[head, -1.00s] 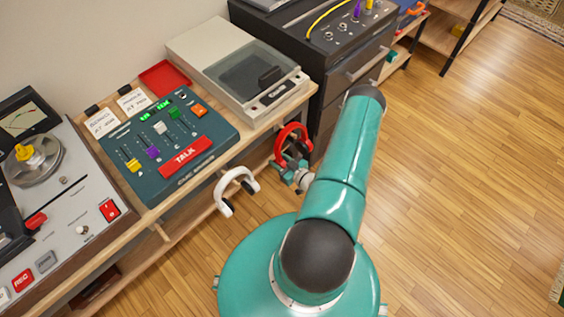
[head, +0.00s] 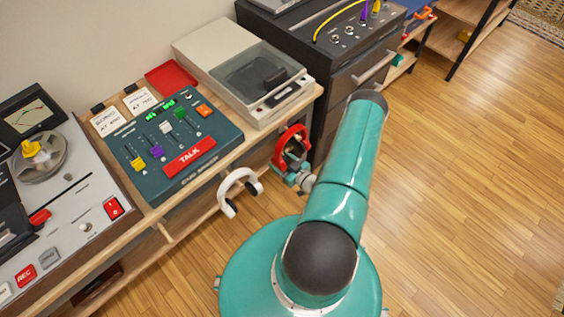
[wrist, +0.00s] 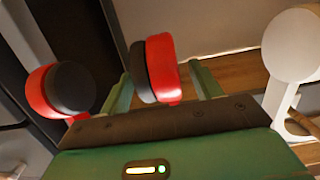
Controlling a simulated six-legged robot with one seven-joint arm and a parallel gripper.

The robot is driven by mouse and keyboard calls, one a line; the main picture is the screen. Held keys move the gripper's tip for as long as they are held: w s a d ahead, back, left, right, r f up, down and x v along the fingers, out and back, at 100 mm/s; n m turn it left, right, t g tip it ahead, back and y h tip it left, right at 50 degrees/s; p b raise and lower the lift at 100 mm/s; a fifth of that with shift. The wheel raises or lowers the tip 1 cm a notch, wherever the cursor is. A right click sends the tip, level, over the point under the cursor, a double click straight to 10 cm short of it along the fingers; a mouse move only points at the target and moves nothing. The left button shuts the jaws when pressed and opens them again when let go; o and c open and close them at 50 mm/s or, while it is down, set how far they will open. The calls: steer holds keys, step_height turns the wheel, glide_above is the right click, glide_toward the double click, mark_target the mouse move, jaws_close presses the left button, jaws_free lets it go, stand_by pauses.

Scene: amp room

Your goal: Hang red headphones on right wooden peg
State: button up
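The red headphones (head: 293,143) with black pads are at the bench's front edge, right of the white headphones (head: 240,187). My gripper (head: 291,178) is at their lower part, partly hidden by my arm. In the wrist view, the fingers of my gripper (wrist: 163,88) stand wide apart. One red ear cup (wrist: 163,68) shows between them, with a gap on the right; the other cup is to the left. The headband is hidden there. The right wooden peg is not clearly visible, so I cannot tell whether the headband rests on it.
The wooden bench (head: 262,133) carries a teal mixer (head: 170,140), a turntable (head: 250,75) and a tape machine (head: 75,215). A dark drawer cabinet (head: 345,85) stands close right of the red headphones. The wooden floor to the right is clear.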

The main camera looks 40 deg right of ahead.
steer(key=s+r, duration=0.2)
steer(key=s, duration=1.1)
steer(key=shift+s+d+r, duration=0.2)
steer(key=shift+s+r, duration=0.05)
steer(key=shift+s, duration=0.05)
steer(key=shift+s, duration=0.1)
